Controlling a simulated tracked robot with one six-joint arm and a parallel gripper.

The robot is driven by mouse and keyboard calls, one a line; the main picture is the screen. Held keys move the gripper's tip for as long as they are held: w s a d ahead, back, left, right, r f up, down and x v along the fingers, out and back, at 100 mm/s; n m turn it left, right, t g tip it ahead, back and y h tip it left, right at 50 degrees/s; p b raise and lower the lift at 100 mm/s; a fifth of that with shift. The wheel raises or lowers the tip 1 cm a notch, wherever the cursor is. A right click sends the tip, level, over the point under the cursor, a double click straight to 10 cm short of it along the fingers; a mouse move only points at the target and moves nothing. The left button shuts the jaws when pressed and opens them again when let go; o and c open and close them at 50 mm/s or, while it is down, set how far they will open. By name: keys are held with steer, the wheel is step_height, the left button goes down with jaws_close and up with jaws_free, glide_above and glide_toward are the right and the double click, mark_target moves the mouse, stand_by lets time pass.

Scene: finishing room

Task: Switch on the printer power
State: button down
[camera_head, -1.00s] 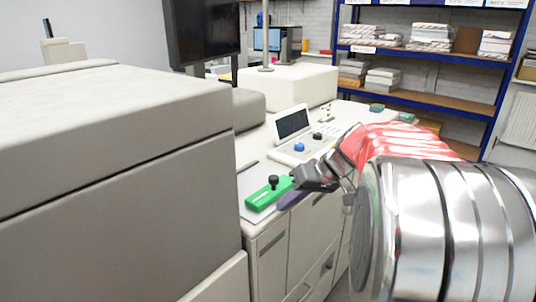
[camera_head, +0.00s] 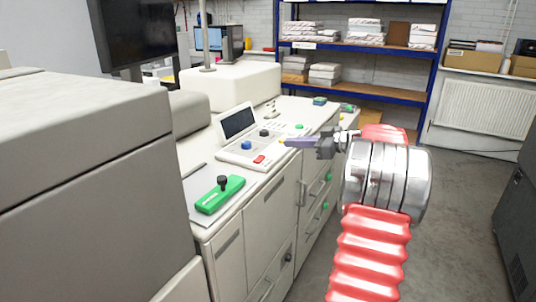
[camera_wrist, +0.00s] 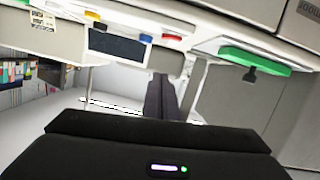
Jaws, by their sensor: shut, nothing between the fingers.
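The printer's control panel (camera_head: 232,156) has a tilted dark screen (camera_head: 237,123). It carries a blue knob (camera_head: 246,145), a black knob (camera_head: 264,132) and a red button (camera_head: 259,159). A bit of yellow shows just left of my fingertips, partly hidden; in the wrist view a yellow button (camera_wrist: 92,15) shows, with the blue knob (camera_wrist: 146,38) and red button (camera_wrist: 172,36). No label reads as the power switch. My gripper (camera_head: 284,142) is shut and empty, by the panel's right edge in the picture; I cannot tell whether it touches. Its shut fingers (camera_wrist: 160,95) show in the wrist view.
A green block with a black lever (camera_head: 220,193) lies on the front ledge. A green button (camera_head: 299,127) is on the top beyond my gripper. The grey printer body (camera_head: 90,180) fills the left. Blue shelving (camera_head: 360,48) stands behind. Open floor (camera_head: 460,220) lies at right.

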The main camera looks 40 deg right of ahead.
steer(key=shift+w+a, duration=0.1)
glide_above(268, 161)
steer(key=shift+a+f, duration=0.2)
steer(key=shift+f, duration=1.05)
steer(key=f, duration=0.3)
steer(key=shift+d, duration=0.25)
steer(key=shift+f, duration=0.5)
